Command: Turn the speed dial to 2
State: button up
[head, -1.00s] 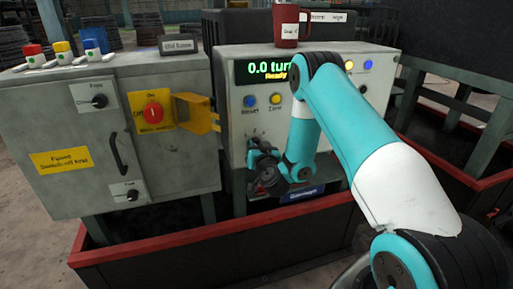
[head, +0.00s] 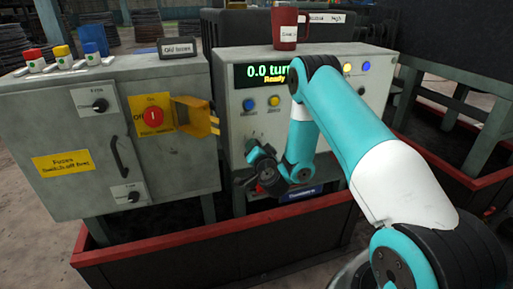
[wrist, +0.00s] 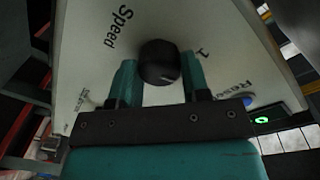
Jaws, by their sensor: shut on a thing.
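The speed dial is a round black knob (wrist: 159,62) on a pale panel, with "Speed" printed beside it and a "1" near it in the wrist view. My gripper (wrist: 157,80) has its two teal fingers on either side of the knob, shut on it. In the head view my gripper (head: 258,162) is at the lower left of the control box (head: 236,132), and the arm hides much of the box front. The dial's pointer mark and a "2" cannot be made out.
The display (head: 262,74) reads "0.0 tur..." and "Ready". Blue (head: 249,104) and yellow (head: 274,100) buttons sit below it. A red mug (head: 285,28) stands on the box. A grey cabinet (head: 75,130) with a yellow bracket (head: 197,116) is close on the left.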

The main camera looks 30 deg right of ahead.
jog(key=shift+s+m, duration=0.1)
jog(key=shift+m, duration=1.1)
jog(key=shift+f, duration=0.1)
jog(key=o, duration=0.9)
